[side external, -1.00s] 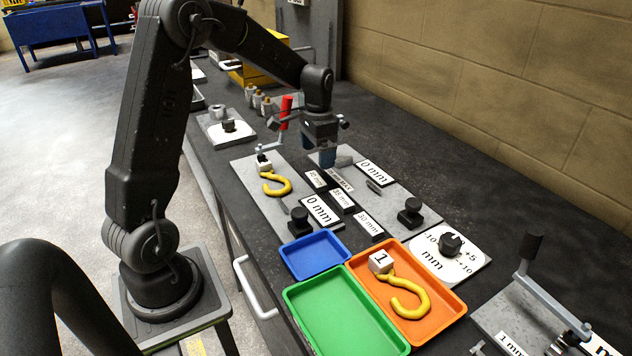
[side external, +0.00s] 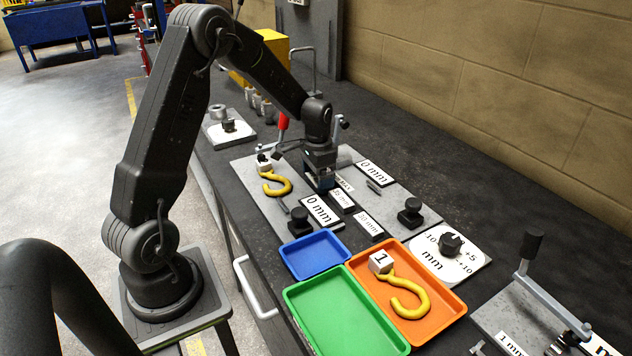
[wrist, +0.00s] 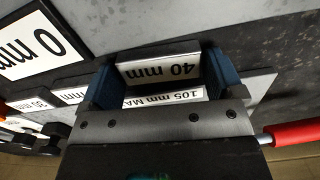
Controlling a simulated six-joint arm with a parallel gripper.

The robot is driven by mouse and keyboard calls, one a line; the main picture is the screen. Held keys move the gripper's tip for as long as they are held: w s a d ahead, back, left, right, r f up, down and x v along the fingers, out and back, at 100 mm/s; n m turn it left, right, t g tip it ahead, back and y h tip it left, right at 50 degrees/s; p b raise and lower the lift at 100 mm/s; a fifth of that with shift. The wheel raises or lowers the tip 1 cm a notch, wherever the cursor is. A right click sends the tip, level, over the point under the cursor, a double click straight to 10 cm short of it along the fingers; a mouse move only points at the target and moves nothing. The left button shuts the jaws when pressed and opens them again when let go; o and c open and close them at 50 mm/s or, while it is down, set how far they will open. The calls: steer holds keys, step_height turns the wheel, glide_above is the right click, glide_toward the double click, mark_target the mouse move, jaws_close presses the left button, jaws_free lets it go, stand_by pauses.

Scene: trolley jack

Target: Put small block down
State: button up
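The small block (wrist: 158,70), labelled 40 mm, lies between my two blue fingers in the wrist view. My gripper (wrist: 162,72) straddles it, with a finger close at each side. I cannot tell whether the fingers press on it or leave a slight gap. In the side view my gripper (side external: 320,183) points down, low over the grey plate (side external: 262,205), and hides this block.
Blocks labelled 35 mm (side external: 342,200) and 30 mm (side external: 369,224) stand in line to the right. A white 0 mm label (side external: 322,212) lies in front. Blue (side external: 314,270), green (side external: 345,345) and orange (side external: 449,301) trays are nearer. A yellow hook (side external: 275,184) lies left.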

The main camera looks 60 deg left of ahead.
steer(key=shift+r, duration=0.1)
steer(key=c, duration=0.7)
